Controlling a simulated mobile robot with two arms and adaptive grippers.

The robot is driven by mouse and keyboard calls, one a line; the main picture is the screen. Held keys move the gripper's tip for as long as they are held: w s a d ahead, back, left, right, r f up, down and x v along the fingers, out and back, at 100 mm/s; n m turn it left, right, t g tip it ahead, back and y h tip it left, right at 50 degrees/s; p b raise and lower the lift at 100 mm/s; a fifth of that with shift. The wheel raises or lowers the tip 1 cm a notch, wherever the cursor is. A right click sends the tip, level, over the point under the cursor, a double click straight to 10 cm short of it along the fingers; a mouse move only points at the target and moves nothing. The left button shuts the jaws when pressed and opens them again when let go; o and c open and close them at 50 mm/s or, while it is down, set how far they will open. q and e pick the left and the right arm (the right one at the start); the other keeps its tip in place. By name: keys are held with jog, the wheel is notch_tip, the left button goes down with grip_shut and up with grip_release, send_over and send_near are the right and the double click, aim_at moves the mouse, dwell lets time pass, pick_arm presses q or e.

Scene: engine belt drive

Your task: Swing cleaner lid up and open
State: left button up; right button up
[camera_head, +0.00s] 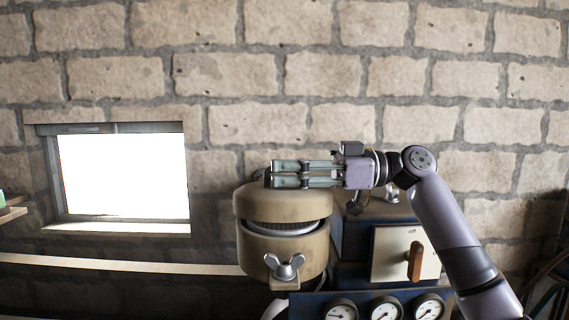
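The air cleaner is a tan round canister (262,254) in the lower middle of the head view. Its tan lid (262,205) sits on top. A metal wing nut (285,268) is on the canister's front. My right gripper (275,174) reaches in from the right, with its fingers level across the lid's top. The fingers lie close together; whether they grip a small dark part at their tips is unclear. My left gripper is not in view.
A blue engine housing with a cream switch panel (390,255) and an orange-brown handle (415,261) stands right of the cleaner. Several round gauges (385,309) sit below. A stone wall (330,75) with a bright window (124,175) is behind. The space above the lid looks clear.

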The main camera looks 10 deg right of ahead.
jog(key=shift+a, duration=0.35)
jog(key=shift+d, duration=0.1)
jog(key=shift+c, duration=0.4)
grip_shut()
